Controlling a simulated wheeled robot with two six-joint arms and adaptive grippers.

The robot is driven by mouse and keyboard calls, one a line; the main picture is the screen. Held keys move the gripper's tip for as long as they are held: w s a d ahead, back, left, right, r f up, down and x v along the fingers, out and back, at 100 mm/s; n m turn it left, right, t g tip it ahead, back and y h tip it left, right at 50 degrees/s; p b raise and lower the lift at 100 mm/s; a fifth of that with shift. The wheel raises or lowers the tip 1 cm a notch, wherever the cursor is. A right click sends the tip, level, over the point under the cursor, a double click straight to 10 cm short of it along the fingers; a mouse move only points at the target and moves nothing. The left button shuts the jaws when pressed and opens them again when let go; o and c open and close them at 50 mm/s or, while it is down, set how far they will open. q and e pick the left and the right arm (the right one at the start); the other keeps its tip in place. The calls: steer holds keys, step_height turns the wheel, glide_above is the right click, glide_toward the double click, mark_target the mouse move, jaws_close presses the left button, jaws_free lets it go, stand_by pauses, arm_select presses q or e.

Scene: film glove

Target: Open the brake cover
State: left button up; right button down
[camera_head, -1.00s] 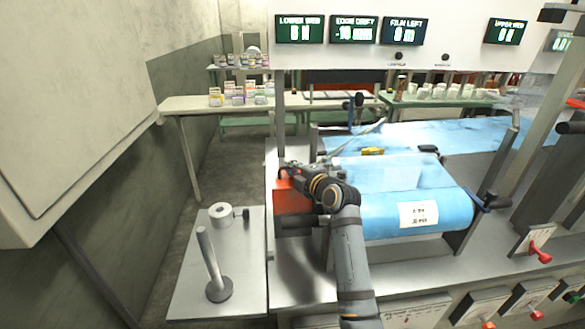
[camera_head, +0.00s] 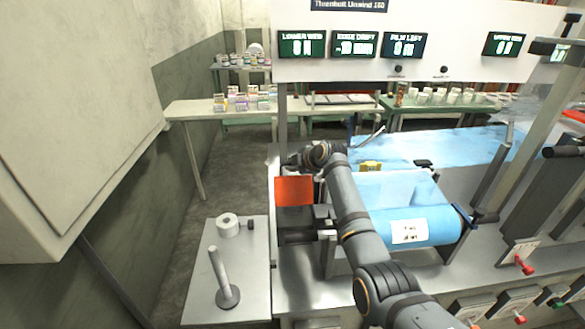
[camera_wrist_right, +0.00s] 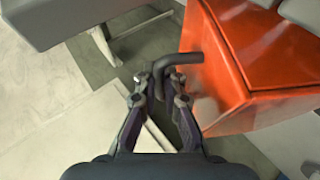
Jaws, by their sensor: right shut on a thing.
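The brake cover (camera_head: 294,191) is an orange-red box part at the left end of the film unwind machine. In the head view it shows as a flat orange face, with dark machine parts visible below it. In the right wrist view the cover (camera_wrist_right: 245,65) fills the upper right, with a dark bent handle (camera_wrist_right: 182,62) on its side. My right gripper (camera_wrist_right: 160,82) is shut on this handle. In the head view my right gripper (camera_head: 284,161) is small and dark behind the cover's top edge. My left gripper is not in view.
My right arm crosses in front of the blue film roll (camera_head: 415,224). A steel side table (camera_head: 205,290) with an upright post and a white roll stands at the left. A white cabinet (camera_head: 70,120) hangs at far left. Red-handled levers (camera_head: 524,265) sit at the right front.

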steer(key=shift+w+f, duration=0.1)
steer(key=shift+w, duration=0.15)
steer(key=c, duration=1.7)
jaws_free()
steer(key=v, duration=1.2)
